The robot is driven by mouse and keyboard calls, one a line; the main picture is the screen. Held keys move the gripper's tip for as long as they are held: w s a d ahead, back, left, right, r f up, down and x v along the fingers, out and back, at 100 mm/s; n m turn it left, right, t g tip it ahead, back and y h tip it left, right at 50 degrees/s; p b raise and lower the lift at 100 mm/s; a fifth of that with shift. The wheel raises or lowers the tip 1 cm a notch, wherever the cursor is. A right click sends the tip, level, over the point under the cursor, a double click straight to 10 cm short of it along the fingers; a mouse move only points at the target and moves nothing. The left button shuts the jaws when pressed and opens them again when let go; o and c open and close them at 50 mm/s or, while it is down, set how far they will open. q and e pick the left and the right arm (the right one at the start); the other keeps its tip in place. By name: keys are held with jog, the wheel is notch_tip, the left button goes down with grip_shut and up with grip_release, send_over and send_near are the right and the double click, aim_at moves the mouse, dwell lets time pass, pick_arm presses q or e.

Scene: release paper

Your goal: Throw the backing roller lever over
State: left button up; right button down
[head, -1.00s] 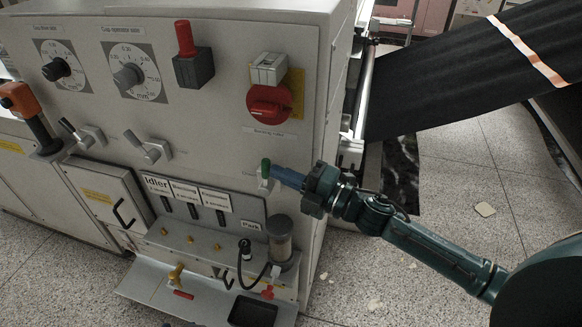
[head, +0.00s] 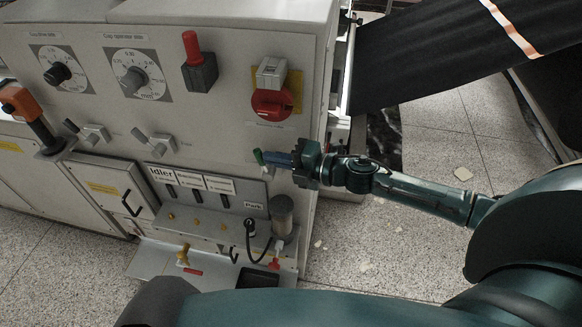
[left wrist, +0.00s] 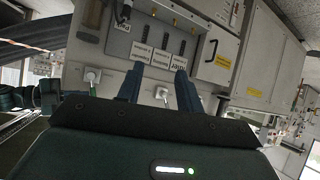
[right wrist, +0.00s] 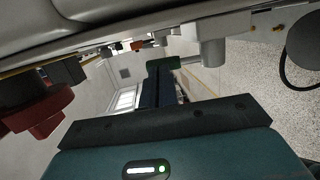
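The small lever with a green handle (head: 257,157) is on the machine's front panel, below the red rotary knob. It leans to the left. My right gripper (head: 267,159) is beside it, its blue fingers close together and their tips against the handle. The right wrist view shows the green handle (right wrist: 163,64) across the ends of the fingers (right wrist: 158,82). My left gripper (left wrist: 158,85) is open and empty, facing the panel. The green handle (left wrist: 93,89) also shows there. The lever's base is partly hidden in the head view.
The red rotary knob (head: 272,103) is above the lever, and a grey cylinder (head: 282,215) stands below. Two dials (head: 135,75) and a red-handled lever (head: 193,60) are to the left. A black web (head: 450,55) runs right. Open floor (head: 380,240) lies right of the machine.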

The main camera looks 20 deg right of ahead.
jog(key=shift+w+a+r+p, duration=0.35)
jog(key=shift+w+a+p, duration=0.15)
jog(key=shift+a+p, duration=0.25)
pick_arm(q)
jog(key=shift+a+r+g, duration=0.15)
jog(key=shift+a+g, duration=0.15)
jog(key=shift+a, duration=0.55)
pick_arm(e)
jog(key=shift+w+a, duration=0.1)
pick_arm(q)
jog(key=shift+y, duration=0.3)
pick_arm(e)
jog(key=shift+a+r, duration=0.1)
jog(key=shift+a, duration=0.05)
pick_arm(q)
jog(key=shift+r, duration=0.1)
